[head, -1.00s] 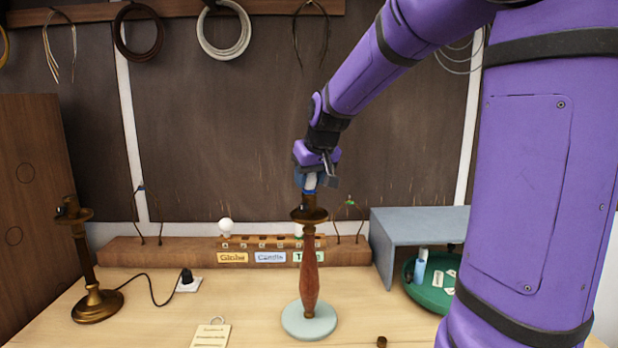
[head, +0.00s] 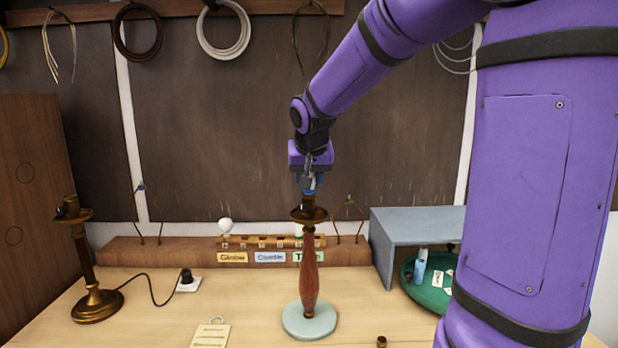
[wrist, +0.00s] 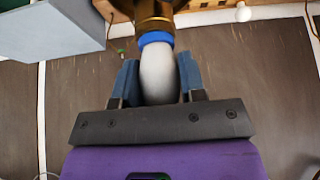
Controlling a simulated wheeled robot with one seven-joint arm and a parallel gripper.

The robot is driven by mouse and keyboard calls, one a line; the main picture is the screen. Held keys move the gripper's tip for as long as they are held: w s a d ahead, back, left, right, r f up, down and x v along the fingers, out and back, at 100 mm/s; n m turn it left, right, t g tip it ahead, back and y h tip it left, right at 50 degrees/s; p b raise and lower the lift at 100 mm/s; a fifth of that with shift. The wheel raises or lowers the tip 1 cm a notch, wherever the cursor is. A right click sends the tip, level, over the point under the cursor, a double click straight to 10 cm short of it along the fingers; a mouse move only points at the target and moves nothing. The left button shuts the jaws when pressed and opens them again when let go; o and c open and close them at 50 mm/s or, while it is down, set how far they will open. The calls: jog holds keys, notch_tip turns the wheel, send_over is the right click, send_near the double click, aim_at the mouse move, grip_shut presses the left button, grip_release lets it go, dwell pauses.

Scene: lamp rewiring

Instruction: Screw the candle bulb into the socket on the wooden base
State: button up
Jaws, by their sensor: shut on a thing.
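The wooden base (head: 309,268) is a turned reddish-brown lamp column on a pale round foot, standing upright in the middle of the bench. Its brass socket (head: 308,203) is at the top, above a dish-like collar. My gripper (head: 309,184) is directly above the socket, pointing down. In the wrist view my gripper (wrist: 158,82) is shut on the candle bulb (wrist: 158,75), a whitish bulb with a blue collar (wrist: 154,39). The blue collar sits right at the socket's mouth (wrist: 154,14). The bulb's threaded end is hidden, so its depth in the socket cannot be told.
A second brass lamp (head: 88,262) stands at the left, its cord running to a plug (head: 187,279). A labelled bulb rack (head: 262,243) with a round bulb (head: 225,226) is behind. A grey shelf (head: 410,225) and green tray (head: 432,296) are at the right. A tag (head: 210,335) lies in front.

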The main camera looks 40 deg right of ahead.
jog(key=m+h, duration=0.1)
jog(key=m, duration=0.1)
jog(key=m+g, duration=0.1)
jog(key=m, duration=0.1)
jog(key=shift+g+h, duration=0.3)
jog(key=shift+h, duration=0.1)
jog(key=m+g, duration=0.1)
jog(key=m, duration=0.2)
jog(key=shift+m+h, duration=0.3)
jog(key=shift+h, duration=0.1)
jog(key=shift+g, duration=0.3)
jog(key=shift+m, duration=0.3)
jog(key=m+g, duration=0.1)
jog(key=m, duration=0.2)
jog(key=shift+f+g, duration=0.1)
jog(key=shift+g, duration=0.3)
jog(key=m+g, duration=0.2)
jog(key=m, duration=0.2)
jog(key=shift+s+m, duration=0.1)
jog(key=shift+m, duration=0.2)
